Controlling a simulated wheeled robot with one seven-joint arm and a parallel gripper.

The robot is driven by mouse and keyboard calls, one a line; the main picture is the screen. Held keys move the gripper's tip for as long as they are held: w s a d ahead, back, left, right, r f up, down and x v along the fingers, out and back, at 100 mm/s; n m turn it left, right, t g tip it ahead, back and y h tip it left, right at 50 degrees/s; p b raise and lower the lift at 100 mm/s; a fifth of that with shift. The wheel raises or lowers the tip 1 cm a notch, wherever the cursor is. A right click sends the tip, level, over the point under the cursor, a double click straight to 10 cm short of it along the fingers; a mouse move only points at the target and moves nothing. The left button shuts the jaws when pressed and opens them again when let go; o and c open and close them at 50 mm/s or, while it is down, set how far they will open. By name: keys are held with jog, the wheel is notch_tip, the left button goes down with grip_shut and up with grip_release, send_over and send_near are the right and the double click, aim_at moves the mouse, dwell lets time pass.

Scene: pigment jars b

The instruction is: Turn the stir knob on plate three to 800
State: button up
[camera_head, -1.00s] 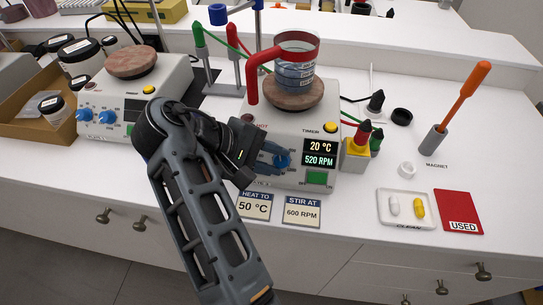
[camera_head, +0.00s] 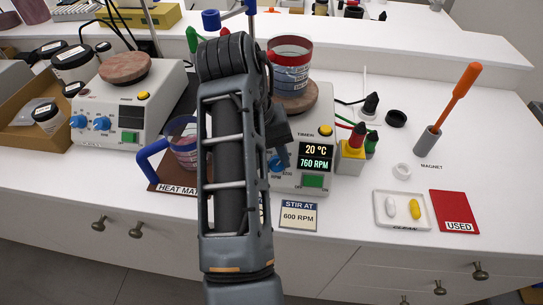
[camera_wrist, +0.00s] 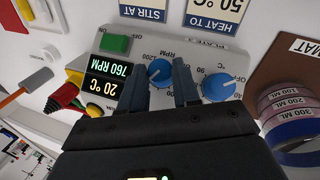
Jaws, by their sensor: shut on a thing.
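The hot plate (camera_head: 305,180) at the middle has a beaker (camera_head: 291,65) on its round top. Its display (camera_head: 316,157) reads 20 °C and 760 RPM, and also shows in the wrist view (camera_wrist: 106,80). The blue stir knob (camera_wrist: 160,72), marked RPM, is between the fingers of my gripper (camera_wrist: 160,86), which is shut on it. A second blue knob (camera_wrist: 218,87) is beside my finger, apart from the grip. In the head view my arm hides most of the gripper, and the stir knob (camera_head: 283,160) is partly visible.
A card (camera_head: 299,215) reads STIR AT 600 RPM. Another hot plate (camera_head: 140,110) is further left. Red and green plugs (camera_head: 358,135), a capsule tray (camera_head: 388,222) and a USED card (camera_head: 455,212) lie right.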

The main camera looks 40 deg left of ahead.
jog(key=shift+m+g+y, duration=0.3)
jog(key=shift+m, duration=0.1)
jog(key=shift+d+f, duration=0.1)
dwell(0.3)
jog(key=o, duration=1.1)
jog(key=shift+w, duration=0.1)
jog(key=shift+c, duration=0.2)
jog(key=shift+r, duration=0.2)
